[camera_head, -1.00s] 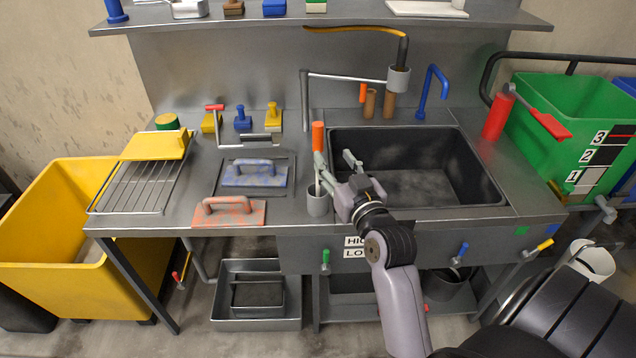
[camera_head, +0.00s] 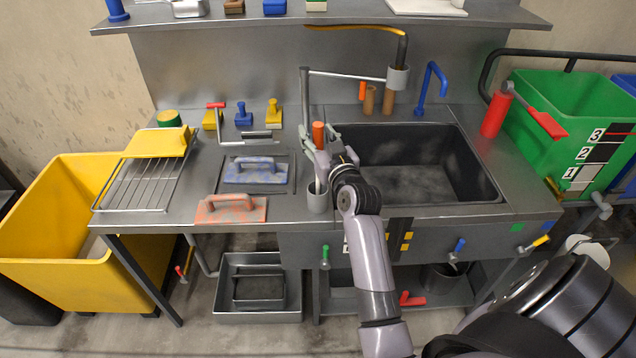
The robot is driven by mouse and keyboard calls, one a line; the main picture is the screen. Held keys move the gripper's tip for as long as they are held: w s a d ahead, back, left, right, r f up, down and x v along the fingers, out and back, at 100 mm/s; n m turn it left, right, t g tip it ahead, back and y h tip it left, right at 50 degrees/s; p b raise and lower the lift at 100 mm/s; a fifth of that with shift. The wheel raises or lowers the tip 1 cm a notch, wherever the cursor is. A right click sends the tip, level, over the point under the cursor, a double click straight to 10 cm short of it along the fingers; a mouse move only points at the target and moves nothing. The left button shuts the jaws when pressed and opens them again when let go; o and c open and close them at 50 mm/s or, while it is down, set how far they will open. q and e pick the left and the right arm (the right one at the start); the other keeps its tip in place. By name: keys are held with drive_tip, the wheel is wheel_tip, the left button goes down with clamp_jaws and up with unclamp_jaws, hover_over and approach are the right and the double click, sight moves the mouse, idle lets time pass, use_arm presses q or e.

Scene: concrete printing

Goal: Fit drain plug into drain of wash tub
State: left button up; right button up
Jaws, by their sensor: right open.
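The wash tub (camera_head: 470,165) is a dark rectangular basin set into the grey counter. Its floor is mottled grey, and I cannot make out the drain. An upright orange cylinder (camera_head: 318,130) stands on the counter just left of the tub; I cannot tell whether it is the drain plug. My right gripper (camera_head: 321,134) is open, with one finger on each side of the orange cylinder. I cannot tell whether the fingers touch it. The gripper and wrist hide the tub's left front corner. My left gripper is not in view.
A grey cup (camera_head: 317,198) stands at the counter's front edge, close by my right wrist. Two trowels, one blue (camera_head: 255,172) and one orange (camera_head: 231,209), lie to the left. A blue tap (camera_head: 430,85) and brown cylinders (camera_head: 388,101) stand behind the tub.

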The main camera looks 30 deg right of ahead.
clamp_jaws()
idle(0.4)
drive_tip(key=shift+r, duration=0.1)
idle(0.5)
